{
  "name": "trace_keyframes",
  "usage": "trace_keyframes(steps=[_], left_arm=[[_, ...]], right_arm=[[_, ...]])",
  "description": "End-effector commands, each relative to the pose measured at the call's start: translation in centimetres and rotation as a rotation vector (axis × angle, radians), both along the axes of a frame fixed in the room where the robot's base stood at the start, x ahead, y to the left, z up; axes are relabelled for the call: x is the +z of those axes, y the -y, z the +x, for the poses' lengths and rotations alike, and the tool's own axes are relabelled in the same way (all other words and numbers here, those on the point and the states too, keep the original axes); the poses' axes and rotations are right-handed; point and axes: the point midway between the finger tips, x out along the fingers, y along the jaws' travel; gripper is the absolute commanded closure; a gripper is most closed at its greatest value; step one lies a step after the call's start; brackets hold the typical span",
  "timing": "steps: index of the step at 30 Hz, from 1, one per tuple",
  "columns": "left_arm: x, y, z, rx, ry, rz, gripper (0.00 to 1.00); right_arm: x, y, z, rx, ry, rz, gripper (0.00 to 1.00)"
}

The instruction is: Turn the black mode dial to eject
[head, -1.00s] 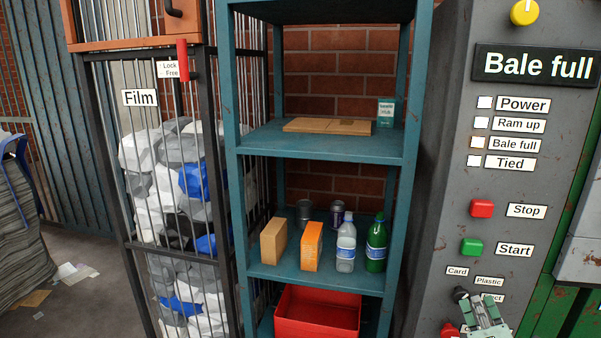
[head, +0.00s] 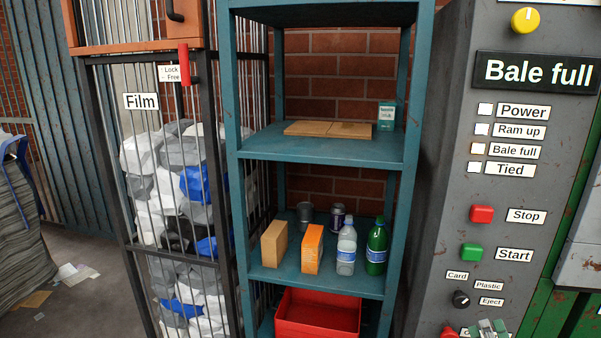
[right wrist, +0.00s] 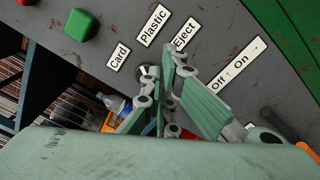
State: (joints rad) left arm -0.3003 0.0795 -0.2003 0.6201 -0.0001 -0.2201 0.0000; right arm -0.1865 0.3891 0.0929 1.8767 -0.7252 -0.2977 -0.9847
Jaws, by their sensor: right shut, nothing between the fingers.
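The black mode dial (head: 461,299) sits on the grey control panel, below the Card (head: 457,275), Plastic (head: 488,285) and Eject (head: 491,301) labels' upper row and left of Eject. A pale mark shows on its face, too small to read surely. In the right wrist view the shut, empty fingers (right wrist: 160,88) partly cover the dial (right wrist: 148,73). My left gripper is not in view.
A green Start button (head: 472,252) and red Stop button (head: 481,214) are above the dial. A red control (head: 449,332) is just below it. A teal shelf (head: 320,147) with bottles and boxes stands left of the panel. An Off/On label (right wrist: 235,66) shows in the wrist view.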

Motion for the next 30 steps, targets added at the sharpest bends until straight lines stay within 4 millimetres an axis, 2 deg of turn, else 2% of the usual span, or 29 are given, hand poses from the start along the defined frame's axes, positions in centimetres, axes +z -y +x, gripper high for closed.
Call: trace_keyframes(steps=[6,12,18,23,30], left_arm=[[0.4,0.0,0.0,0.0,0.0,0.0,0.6],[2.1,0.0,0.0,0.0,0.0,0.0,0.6],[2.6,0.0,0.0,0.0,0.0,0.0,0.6],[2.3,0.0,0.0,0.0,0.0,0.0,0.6],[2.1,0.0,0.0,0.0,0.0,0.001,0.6]], right_arm=[[0.5,-0.4,0.1,0.002,-0.011,-0.043,1.0],[2.6,-2.4,0.1,0.005,-0.082,-0.328,1.0],[3.4,-3.5,0.2,0.001,-0.121,-0.504,1.0],[3.3,-3.1,1.6,-0.001,-0.121,-0.514,1.0],[3.5,-2.4,4.6,-0.001,-0.121,-0.511,1.0]])
